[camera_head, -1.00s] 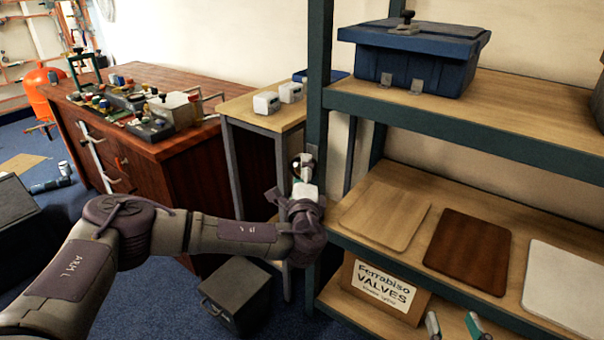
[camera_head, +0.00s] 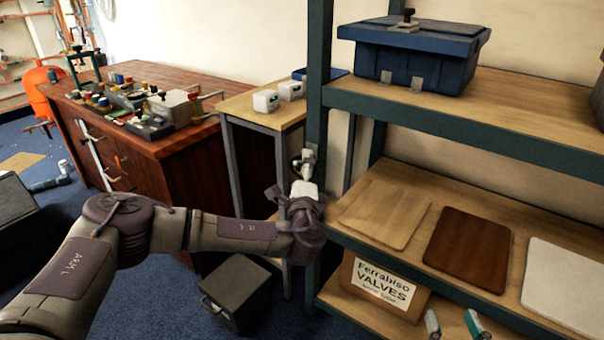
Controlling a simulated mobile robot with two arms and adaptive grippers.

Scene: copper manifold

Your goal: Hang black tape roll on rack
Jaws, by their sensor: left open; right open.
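My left gripper (camera_head: 303,163) is at the end of my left arm, beside the front left post (camera_head: 317,100) of the green metal shelf rack. It is open, with its fingers pointing away from me. A small dark shape shows at the left of the fingertips, too small to identify as the black tape roll. The tape roll cannot be made out clearly anywhere. Whether the fingers touch the post cannot be told. My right gripper is not in view.
A blue toolbox (camera_head: 415,60) stands on the upper shelf. Several boards, one dark brown (camera_head: 468,249), lie on the lower shelf. A small table (camera_head: 240,106) and red-brown workbench (camera_head: 150,148) stand behind my arm. A dark box (camera_head: 236,294) is on the floor.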

